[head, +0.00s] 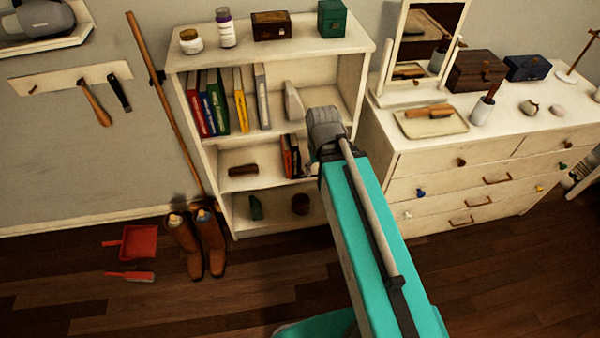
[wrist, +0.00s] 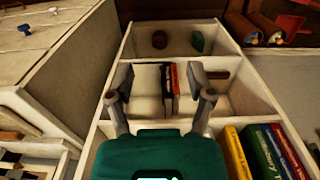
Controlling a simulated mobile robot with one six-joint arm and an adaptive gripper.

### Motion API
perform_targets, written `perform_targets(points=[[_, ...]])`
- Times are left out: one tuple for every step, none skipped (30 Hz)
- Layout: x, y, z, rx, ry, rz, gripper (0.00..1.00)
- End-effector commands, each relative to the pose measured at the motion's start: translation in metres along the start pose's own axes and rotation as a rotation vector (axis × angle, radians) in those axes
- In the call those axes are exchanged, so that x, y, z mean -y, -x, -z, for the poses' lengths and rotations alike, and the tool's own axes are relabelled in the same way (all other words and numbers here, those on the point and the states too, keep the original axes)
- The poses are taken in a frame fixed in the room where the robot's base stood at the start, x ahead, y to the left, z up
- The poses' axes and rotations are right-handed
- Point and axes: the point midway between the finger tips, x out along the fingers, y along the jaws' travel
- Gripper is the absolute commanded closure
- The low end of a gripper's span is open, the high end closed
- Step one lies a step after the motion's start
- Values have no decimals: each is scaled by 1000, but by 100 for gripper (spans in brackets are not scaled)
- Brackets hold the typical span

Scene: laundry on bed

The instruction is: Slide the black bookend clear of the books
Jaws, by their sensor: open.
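A short row of upright red and dark books (head: 287,160) stands on the middle shelf of the white bookcase. In the wrist view, where the scene appears upside down, the red book (wrist: 176,78) shows beside a thin dark upright piece (wrist: 166,84) at the row's end. This piece may be the black bookend; I cannot tell it surely from a dark book. My gripper (wrist: 160,82) is open, its fingers apart on either side of the row in that view. No contact is visible. In the head view my gripper and arm hide the shelf right of the books.
A taller row of books (head: 218,100) and a pale upright piece (head: 293,102) stand on the shelf above. A brown object (head: 243,170) lies left on the middle shelf. The bookcase side walls and shelf boards (head: 262,188) confine the space. A white dresser (head: 480,170) stands right.

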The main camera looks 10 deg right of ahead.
Motion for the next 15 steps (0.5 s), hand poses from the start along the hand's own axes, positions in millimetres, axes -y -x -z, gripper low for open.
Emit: perform_targets(points=[[0, -4, 3, -3, 0, 0, 30], [0, -6, 4, -6, 0, 0, 30], [0, -10, 7, -10, 0, 0, 30], [0, -13, 10, -13, 0, 0, 30], [0, -16, 12, -17, 0, 0, 30], [0, -22, 17, -23, 0, 0, 30], [0, -26, 20, -28, 0, 0, 30], [0, -30, 24, -35, 0, 0, 30], [0, -37, 30, -44, 0, 0, 30], [0, -42, 34, -51, 0, 0, 30], [-4, -48, 39, -58, -4, 0, 30], [-6, -55, 46, -69, -5, 0, 30], [-6, -61, 51, -77, -5, 0, 30], [-6, -67, 57, -85, -5, 0, 30], [-6, -75, 64, -97, -5, 0, 30]])
